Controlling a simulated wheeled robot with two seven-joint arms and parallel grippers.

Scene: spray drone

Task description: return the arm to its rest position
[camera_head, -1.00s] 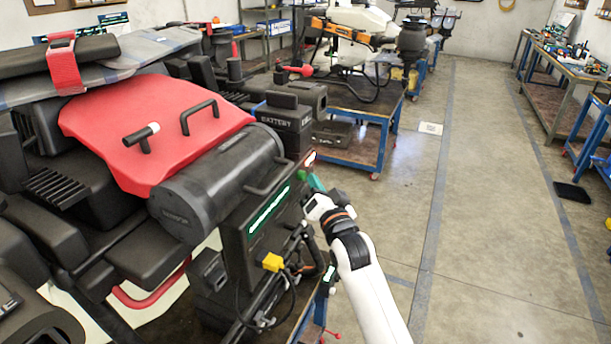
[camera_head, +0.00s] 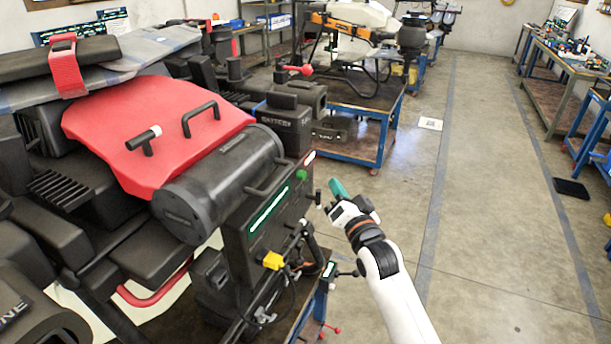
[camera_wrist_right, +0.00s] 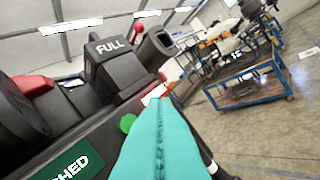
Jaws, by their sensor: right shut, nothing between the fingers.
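My right gripper (camera_head: 338,190) has teal fingers and stands to the right of the drone's dark control panel (camera_head: 262,222), apart from it. In the right wrist view the teal fingers (camera_wrist_right: 160,142) are together with nothing between them. A round green button (camera_head: 301,175) sits at the panel's upper right corner. It also shows in the right wrist view (camera_wrist_right: 127,123), left of the fingertips. My white right forearm comes up from the bottom of the head view. My left gripper is not in view.
The large drone with a red cover (camera_head: 150,125) fills the left side. A blue-framed cart (camera_head: 365,152) with another drone stands behind. The concrete floor (camera_head: 490,220) to the right is open. A workbench (camera_head: 562,85) stands at the far right.

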